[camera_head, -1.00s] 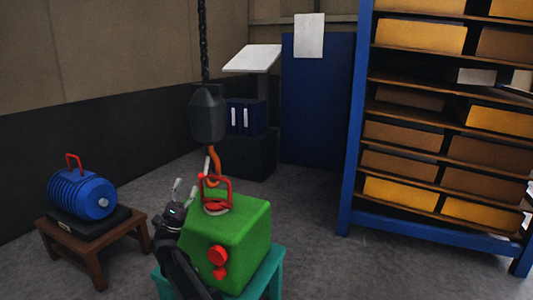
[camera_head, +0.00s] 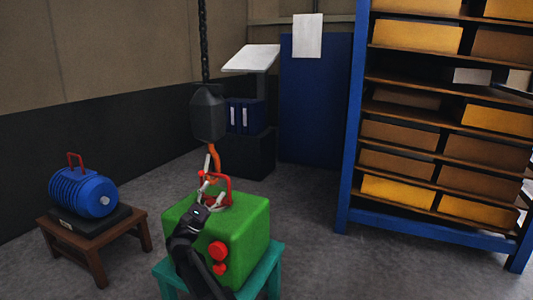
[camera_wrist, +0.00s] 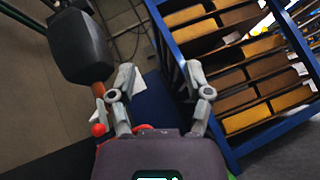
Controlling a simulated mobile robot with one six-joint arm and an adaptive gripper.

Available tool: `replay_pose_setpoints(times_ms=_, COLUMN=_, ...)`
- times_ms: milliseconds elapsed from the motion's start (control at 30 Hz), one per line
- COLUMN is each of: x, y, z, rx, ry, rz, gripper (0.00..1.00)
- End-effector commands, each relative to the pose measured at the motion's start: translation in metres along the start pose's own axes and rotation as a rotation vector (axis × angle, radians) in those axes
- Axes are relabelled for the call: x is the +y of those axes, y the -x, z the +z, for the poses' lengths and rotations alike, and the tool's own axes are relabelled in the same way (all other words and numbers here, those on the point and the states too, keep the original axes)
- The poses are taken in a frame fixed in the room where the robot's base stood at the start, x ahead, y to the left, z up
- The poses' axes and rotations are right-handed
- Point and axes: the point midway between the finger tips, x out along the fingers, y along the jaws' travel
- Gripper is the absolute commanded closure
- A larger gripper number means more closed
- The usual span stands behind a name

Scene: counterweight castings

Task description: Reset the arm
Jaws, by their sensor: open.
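My gripper (camera_head: 207,188) is at the upper left of the green casting (camera_head: 243,216), by the red handle (camera_head: 229,190) on its top. In the wrist view my gripper (camera_wrist: 160,72) has its fingers spread, with nothing between them. An orange hook (camera_head: 214,158) hangs from a dark hoist block (camera_head: 208,114) on a chain, just above the handle. Whether hook and handle touch is unclear. The hoist block (camera_wrist: 78,46) also shows at the upper left of the wrist view.
The green casting stands on a teal stand (camera_head: 268,270). A blue ribbed motor (camera_head: 85,194) sits on a brown wooden stool (camera_head: 96,243) at the left. A blue shelf rack (camera_head: 350,165) with yellow and brown boxes stands at the right. The floor between casting and rack is clear.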

Motion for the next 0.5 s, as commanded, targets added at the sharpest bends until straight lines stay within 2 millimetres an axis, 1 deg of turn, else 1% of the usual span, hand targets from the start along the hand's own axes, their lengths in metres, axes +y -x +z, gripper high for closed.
replay_pose_setpoints(times_ms=33, x=-0.012, y=-0.005, z=-0.004, rx=0.02, ry=-0.005, rz=-0.025, gripper=0.36)
replay_pose_setpoints(times_ms=167, x=-0.046, y=-0.017, z=-0.019, rx=0.086, ry=-0.028, rz=-0.11, gripper=0.36)
replay_pose_setpoints(times_ms=333, x=-0.112, y=-0.033, z=-0.045, rx=0.199, ry=-0.076, rz=-0.283, gripper=0.36)
replay_pose_setpoints(times_ms=500, x=-0.178, y=-0.039, z=-0.066, rx=0.299, ry=-0.132, rz=-0.475, gripper=0.36)
